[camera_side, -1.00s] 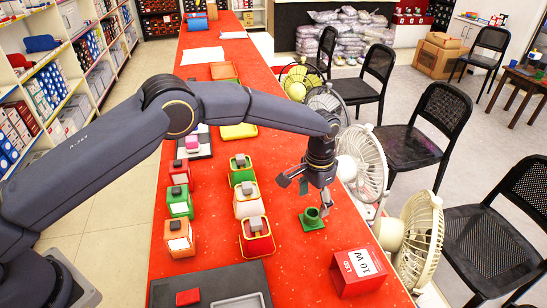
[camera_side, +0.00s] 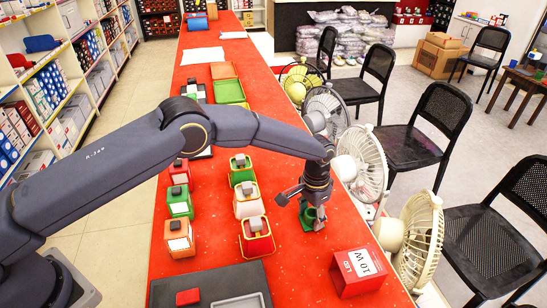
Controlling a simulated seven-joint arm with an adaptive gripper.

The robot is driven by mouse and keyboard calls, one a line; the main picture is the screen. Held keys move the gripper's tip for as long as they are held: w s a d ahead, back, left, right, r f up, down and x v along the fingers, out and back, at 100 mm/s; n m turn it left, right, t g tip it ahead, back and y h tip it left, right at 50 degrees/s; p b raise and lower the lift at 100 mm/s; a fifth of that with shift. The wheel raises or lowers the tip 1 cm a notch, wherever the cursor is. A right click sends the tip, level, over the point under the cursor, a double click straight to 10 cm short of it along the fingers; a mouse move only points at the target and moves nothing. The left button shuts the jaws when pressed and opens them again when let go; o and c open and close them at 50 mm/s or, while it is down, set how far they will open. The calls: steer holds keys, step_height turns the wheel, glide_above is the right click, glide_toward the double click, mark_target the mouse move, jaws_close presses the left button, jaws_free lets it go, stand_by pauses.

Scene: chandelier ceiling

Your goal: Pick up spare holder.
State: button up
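A small green holder (camera_side: 308,224) with a square base and a short round cup stands on the red table, right of the rows of coloured boxes; I take it as the spare holder. My gripper (camera_side: 302,211) points down right over it. One finger sticks out to the left and the other is at the right of the holder's cup, so the fingers look spread. The gripper hides the upper part of the holder. Whether a finger touches it cannot be told.
A red box marked 10 W (camera_side: 358,273) stands at the front right. A yellow-and-red box (camera_side: 257,241) and other coloured boxes stand to the left. White fans (camera_side: 419,240) line the right edge. A dark grey mat (camera_side: 240,283) lies at the front.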

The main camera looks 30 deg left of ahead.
steer(key=c, duration=0.6)
steer(key=shift+c, duration=0.3)
